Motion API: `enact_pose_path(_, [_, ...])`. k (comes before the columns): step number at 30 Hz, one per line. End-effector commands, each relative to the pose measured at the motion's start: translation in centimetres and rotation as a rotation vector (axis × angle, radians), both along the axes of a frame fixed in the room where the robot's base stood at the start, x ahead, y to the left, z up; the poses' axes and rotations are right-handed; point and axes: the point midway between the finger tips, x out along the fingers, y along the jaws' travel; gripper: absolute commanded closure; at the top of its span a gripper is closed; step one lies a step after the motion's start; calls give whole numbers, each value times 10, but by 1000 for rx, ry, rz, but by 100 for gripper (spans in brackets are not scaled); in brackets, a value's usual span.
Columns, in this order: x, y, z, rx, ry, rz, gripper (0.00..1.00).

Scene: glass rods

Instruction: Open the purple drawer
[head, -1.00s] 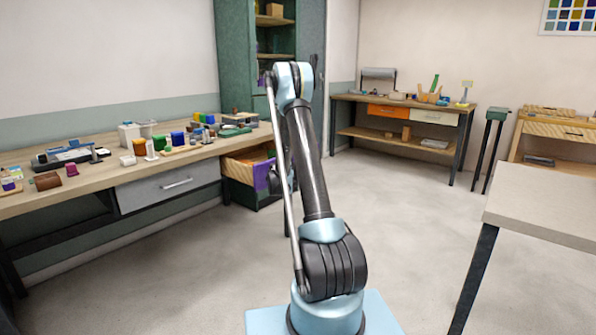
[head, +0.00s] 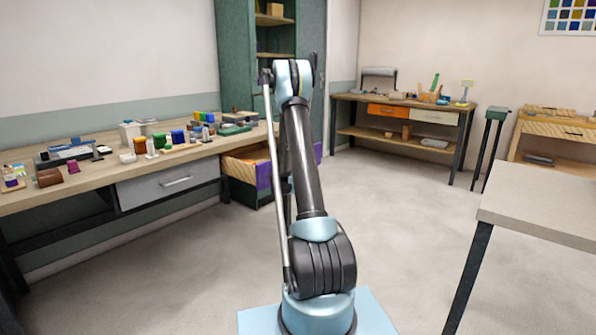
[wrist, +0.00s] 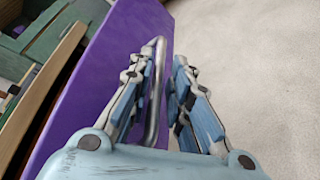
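The purple drawer front (wrist: 88,92) fills the left of the wrist view. Its grey metal bar handle (wrist: 157,85) runs between the two fingers of my gripper (wrist: 159,82), which are closed in on it from both sides. In the head view the purple front (head: 263,176) shows left of my arm, and a small purple part shows to its right. The drawer stands pulled out from under the left workbench, with its light wooden side in view. My arm hides the middle of the front and most of my gripper there.
The left workbench (head: 85,187) carries many small items and has a grey drawer (head: 160,190). A green cabinet (head: 236,62) stands behind the open drawer. A pale table (head: 545,207) is at the right. Clear floor lies between.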

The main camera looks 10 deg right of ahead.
Motion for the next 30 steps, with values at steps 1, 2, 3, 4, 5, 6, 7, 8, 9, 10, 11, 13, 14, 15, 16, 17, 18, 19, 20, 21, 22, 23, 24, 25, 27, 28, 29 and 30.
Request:
enact_pose_path(1, [0, 0, 0, 0, 0, 0, 82])
enact_pose_path(2, [0, 0, 0, 0, 0, 0, 82])
enact_pose_path(3, [-1, 1, 0, 0, 0, 0, 82])
enact_pose_path(4, [-2, 2, 1, 0, 0, 0, 82])
enact_pose_path(5, [-3, 3, 1, 0, 0, 1, 82])
enact_pose_path(6, [-5, 5, 2, 0, 0, 1, 82])
enact_pose_path(7, [-8, 7, 2, 0, 0, 1, 82])
enact_pose_path(8, [-10, 9, 3, 1, 0, 2, 82])
enact_pose_path(9, [-15, 13, 4, 1, 0, 2, 82])
enact_pose_path(10, [-18, 16, 5, 1, -1, 4, 82])
enact_pose_path(11, [-23, 19, 6, 0, 0, 4, 82])
enact_pose_path(13, [-34, 26, 9, -1, 1, 3, 82])
enact_pose_path(14, [-39, 30, 10, -1, 1, 3, 82])
enact_pose_path(15, [-45, 34, 12, -1, 1, 4, 82])
enact_pose_path(16, [-50, 38, 13, 0, 0, 4, 82])
enact_pose_path(17, [-54, 41, 14, 0, 1, 3, 82])
enact_pose_path(18, [-60, 45, 16, 1, 1, 2, 82])
enact_pose_path(19, [-64, 48, 17, 1, 0, 3, 82])
enact_pose_path(20, [-68, 51, 18, 0, 1, 3, 82])
enact_pose_path(21, [-73, 54, 19, 0, 1, 3, 82])
enact_pose_path(22, [-76, 56, 20, 0, 1, 3, 82])
enact_pose_path(23, [-79, 58, 21, -1, 2, 2, 82])
enact_pose_path(24, [-83, 61, 21, -1, 2, 2, 82])
enact_pose_path(25, [-85, 63, 22, -1, 2, 2, 82])
enact_pose_path(27, [-90, 65, 23, 0, 1, 1, 82])
enact_pose_path(28, [-91, 65, 24, 0, 1, 1, 82])
enact_pose_path(29, [-92, 66, 24, 0, 1, 1, 82])
enact_pose_path(30, [-93, 67, 24, 0, 1, 1, 82])
